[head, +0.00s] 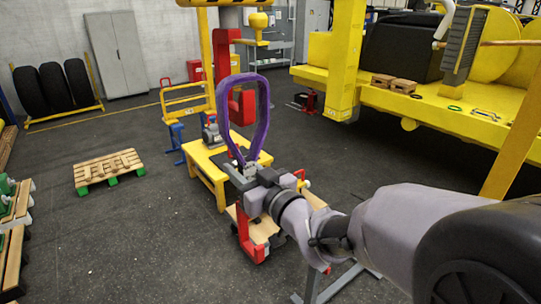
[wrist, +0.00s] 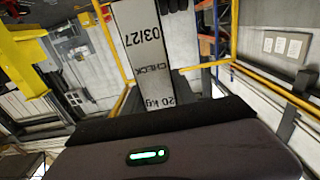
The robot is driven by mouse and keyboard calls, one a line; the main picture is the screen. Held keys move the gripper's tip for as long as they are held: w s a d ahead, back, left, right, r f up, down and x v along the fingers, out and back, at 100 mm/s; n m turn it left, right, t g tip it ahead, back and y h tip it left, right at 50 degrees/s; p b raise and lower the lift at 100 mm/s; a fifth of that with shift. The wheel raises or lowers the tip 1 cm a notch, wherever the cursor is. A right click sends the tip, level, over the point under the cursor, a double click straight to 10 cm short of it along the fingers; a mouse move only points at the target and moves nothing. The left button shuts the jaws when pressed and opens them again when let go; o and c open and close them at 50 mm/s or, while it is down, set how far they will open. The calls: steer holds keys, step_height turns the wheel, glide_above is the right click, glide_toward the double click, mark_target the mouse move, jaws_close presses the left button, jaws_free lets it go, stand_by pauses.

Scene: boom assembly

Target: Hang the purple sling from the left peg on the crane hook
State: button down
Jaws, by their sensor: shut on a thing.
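The purple sling (head: 264,112) stands up as a tall loop above my gripper (head: 243,166) in the head view. My gripper is shut on the sling's lower end. A red hook-shaped part (head: 240,108), which looks like the crane hook, shows through and behind the loop; I cannot tell whether the two touch. In the wrist view a pale tag (wrist: 150,55) marked "03/27 CHECK 20 kg" rises beyond the dark gripper body (wrist: 180,155). The fingertips are not clear there. I cannot make out the left peg.
A yellow table (head: 205,165) stands below and behind my gripper. A yellow post (head: 206,60) rises behind it. A large yellow machine (head: 440,95) fills the right side. A pallet (head: 108,168) lies at left, with open dark floor around it.

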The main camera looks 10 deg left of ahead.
steer(key=shift+x, duration=0.95)
steer(key=f+b, duration=0.3)
steer(key=a+f+b, duration=0.1)
steer(key=f+b, duration=0.1)
steer(key=shift+w, duration=0.35)
steer(key=c, duration=0.9)
jaws_free()
steer(key=shift+d, duration=0.1)
steer(key=shift+f, duration=0.15)
